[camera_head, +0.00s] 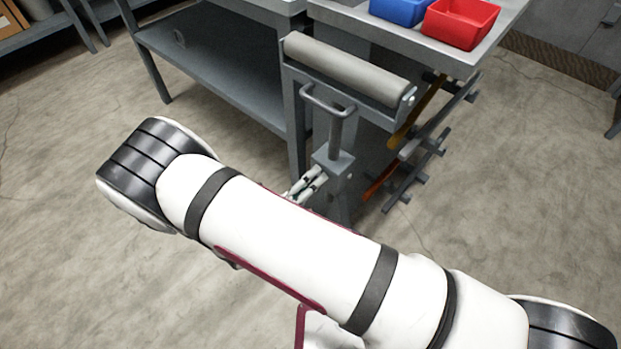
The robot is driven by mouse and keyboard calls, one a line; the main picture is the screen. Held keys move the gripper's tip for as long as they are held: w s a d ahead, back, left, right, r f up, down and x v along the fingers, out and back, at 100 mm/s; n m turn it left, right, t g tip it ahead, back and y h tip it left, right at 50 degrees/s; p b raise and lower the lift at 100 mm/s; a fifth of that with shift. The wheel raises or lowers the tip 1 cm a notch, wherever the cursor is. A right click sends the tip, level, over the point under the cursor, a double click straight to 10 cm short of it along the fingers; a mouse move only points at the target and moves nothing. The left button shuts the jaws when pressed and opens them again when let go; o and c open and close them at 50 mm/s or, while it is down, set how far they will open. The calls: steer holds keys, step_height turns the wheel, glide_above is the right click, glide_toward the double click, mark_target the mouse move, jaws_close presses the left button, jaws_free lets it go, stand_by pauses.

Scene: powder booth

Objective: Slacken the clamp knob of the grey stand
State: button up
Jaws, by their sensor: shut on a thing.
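The grey stand (334,163) is a roller stand with a square collar block on its post, a looped handle above and a pale roller (345,70) across its top. My gripper (314,182) reaches the collar block from the left and is shut at its near-left side, where the clamp knob sits. The knob itself is hidden by the fingers. My white arm crosses the foreground and hides the lower part of the stand and most of my gripper.
A grey workbench (205,60) with a lower shelf stands behind the stand. A blue bin (400,10) and a red bin (460,22) sit on the table top at upper right. A rack (408,165) with long tools is right of the stand. Concrete floor is clear left and right.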

steer(key=n, duration=0.4)
steer(key=shift+n, duration=0.3)
steer(key=shift+f+n+p, duration=0.15)
steer(key=shift+n+p, duration=0.15)
steer(key=shift+n, duration=2.2)
steer(key=o, duration=1.2)
steer(key=v, duration=1.2)
steer(key=shift+a, duration=0.1)
